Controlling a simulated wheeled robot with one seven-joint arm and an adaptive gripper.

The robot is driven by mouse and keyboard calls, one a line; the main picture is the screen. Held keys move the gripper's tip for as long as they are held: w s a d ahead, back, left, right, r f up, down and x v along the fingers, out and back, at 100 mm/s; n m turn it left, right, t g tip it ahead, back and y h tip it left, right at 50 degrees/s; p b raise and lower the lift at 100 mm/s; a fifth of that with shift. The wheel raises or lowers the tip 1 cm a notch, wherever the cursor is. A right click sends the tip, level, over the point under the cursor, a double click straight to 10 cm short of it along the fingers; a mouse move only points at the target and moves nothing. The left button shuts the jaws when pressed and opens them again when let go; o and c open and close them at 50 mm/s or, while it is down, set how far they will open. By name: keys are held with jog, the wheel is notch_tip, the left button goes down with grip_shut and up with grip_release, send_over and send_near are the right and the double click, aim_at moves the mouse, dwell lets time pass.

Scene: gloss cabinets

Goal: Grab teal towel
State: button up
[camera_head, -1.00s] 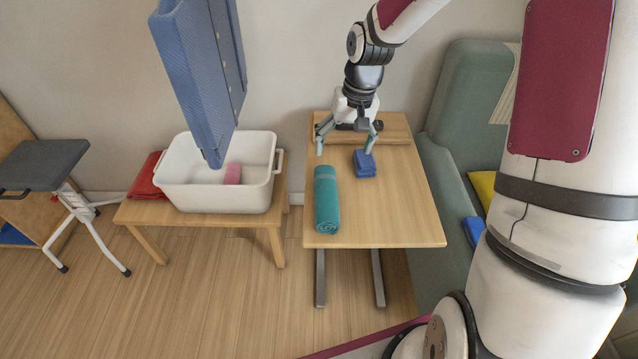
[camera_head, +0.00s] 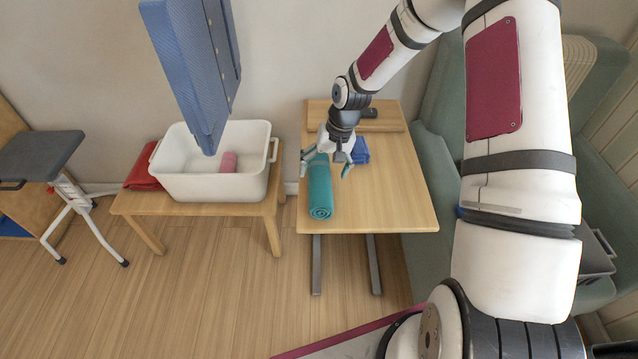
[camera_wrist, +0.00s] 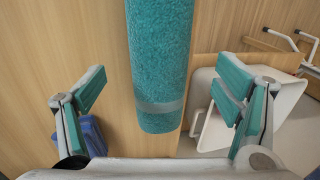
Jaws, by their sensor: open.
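The rolled teal towel (camera_head: 320,190) lies lengthwise on the left part of the wooden table (camera_head: 390,200). It has a grey band near one end, seen in the wrist view (camera_wrist: 162,60). My gripper (camera_head: 325,172) is over the far part of the towel, its fingers spread to either side. In the wrist view my gripper (camera_wrist: 165,95) is open and empty, with the towel's banded end between and ahead of the fingers. I cannot tell the exact height of the fingers above the table.
A blue folded cloth (camera_head: 360,151) lies just right of my gripper. A white bin (camera_head: 190,184) with a pink item (camera_head: 229,162) stands on a low bench (camera_head: 262,207) at left. A red cloth (camera_head: 143,172) lies beside it. A green sofa (camera_head: 425,150) borders the table's right.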

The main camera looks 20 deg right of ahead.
jog(key=x, duration=0.5)
jog(key=shift+w, duration=0.2)
jog(key=c, duration=1.3)
